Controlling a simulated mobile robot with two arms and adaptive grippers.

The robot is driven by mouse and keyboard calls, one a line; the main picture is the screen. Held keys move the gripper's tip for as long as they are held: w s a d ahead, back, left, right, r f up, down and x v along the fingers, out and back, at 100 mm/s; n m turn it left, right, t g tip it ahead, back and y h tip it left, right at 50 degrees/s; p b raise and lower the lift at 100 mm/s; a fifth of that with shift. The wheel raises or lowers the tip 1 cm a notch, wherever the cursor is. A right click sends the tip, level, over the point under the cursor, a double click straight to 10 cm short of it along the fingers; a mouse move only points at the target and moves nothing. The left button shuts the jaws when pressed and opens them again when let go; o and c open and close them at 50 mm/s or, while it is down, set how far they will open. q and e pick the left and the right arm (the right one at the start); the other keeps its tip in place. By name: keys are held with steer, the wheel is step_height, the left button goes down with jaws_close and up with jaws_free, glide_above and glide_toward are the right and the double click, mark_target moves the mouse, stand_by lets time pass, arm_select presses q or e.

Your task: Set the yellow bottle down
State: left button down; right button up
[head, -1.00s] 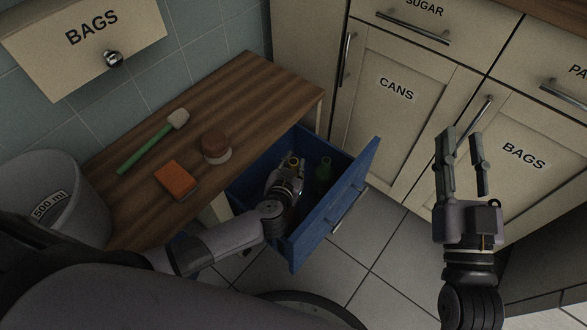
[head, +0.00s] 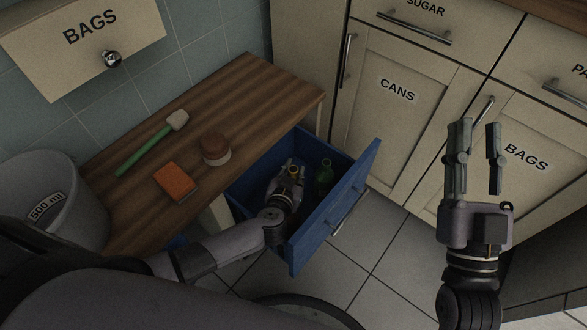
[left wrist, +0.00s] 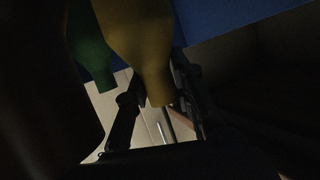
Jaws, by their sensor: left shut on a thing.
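The yellow bottle (head: 294,169) is inside the open blue drawer (head: 309,240), mostly hidden by my gripper in the head view. In the left wrist view the yellow bottle (left wrist: 146,50) fills the space between the fingers. My left gripper (head: 290,173) is shut on it, reaching down into the drawer. Whether the bottle's base touches the drawer floor is hidden. My right gripper (head: 476,160) is raised, open and empty, in front of the cabinets on the right.
A green bottle (head: 324,176) stands in the drawer, right of the yellow bottle. The wooden top (head: 245,90) carries a green-handled brush (head: 150,145), an orange sponge (head: 175,182) and a round brown-topped item (head: 215,150). A bucket (head: 40,190) is at left.

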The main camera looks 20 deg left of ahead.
arm_select(q)
steer(key=c, duration=1.4)
jaws_free()
steer(key=shift+o, duration=0.2)
